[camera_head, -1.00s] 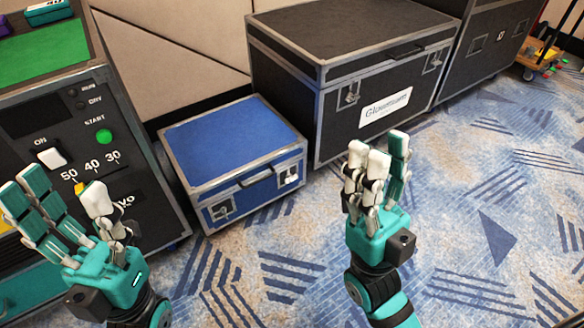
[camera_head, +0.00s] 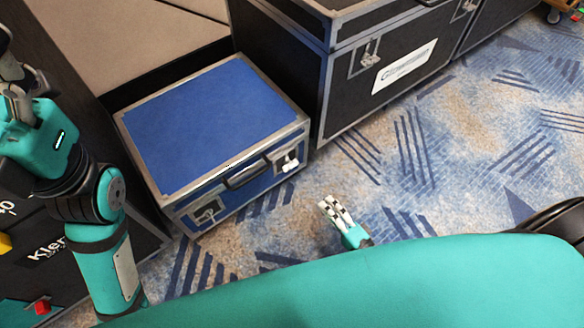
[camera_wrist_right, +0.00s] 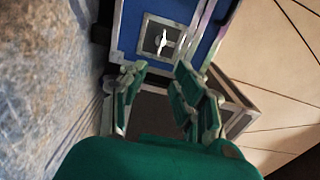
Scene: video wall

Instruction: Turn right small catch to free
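The blue case (camera_head: 205,120) stands on the carpet. Its right small catch (camera_head: 291,163), a pale lever on a metal plate, is on the front face right of the handle (camera_head: 247,174). A similar left catch (camera_head: 206,214) sits at the lower left. My right gripper (camera_head: 334,210) is low over the carpet, right of and apart from the right catch. In the right wrist view, the fingers (camera_wrist_right: 165,90) are spread and empty, with a catch plate (camera_wrist_right: 161,40) on the case beyond them. My left gripper (camera_head: 15,75) is at the left edge, partly cut off; its fingers are unclear.
A large black case (camera_head: 345,75) stands just behind and right of the blue one. A black panelled unit (camera_head: 60,215) is at the left beside my left arm. Carpet (camera_head: 420,150) is open in front and to the right.

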